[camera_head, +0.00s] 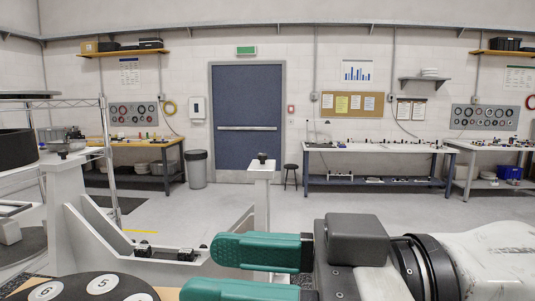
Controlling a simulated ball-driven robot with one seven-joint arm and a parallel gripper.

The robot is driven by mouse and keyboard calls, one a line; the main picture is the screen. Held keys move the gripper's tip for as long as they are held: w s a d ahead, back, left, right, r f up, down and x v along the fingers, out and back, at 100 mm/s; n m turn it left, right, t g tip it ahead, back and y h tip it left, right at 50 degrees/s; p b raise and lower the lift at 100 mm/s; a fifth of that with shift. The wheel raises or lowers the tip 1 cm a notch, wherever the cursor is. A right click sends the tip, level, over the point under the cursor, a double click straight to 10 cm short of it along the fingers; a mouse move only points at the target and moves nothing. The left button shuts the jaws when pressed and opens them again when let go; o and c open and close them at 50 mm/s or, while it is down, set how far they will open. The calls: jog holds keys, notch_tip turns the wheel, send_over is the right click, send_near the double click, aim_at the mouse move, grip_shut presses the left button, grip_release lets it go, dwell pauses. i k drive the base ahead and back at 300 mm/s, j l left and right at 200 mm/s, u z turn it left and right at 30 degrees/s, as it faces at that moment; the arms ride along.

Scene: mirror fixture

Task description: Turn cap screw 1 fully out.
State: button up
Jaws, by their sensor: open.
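My gripper (200,268) reaches in from the lower right, its two green fingers pointing left. The fingers are apart with a gap between them, and I see nothing held there. A white fixture (90,225) with a sloping arm stands at the left. A small dark part (62,153) sits on top of its left post. Another small dark part (262,157) sits on a white post (262,190) beyond my gripper. Small black parts (143,249) lie low on the fixture, left of the fingers. I cannot tell which of these, if any, is cap screw 1.
A dark round plate (70,291) with white numbered discs, 5 readable, lies at the lower left. A wire shelf (105,150) stands at the left. Workbenches (380,147) and a blue door (247,105) line the far wall. The floor between is open.

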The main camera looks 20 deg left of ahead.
aim_at(262, 157)
jog(key=i, duration=1.3)
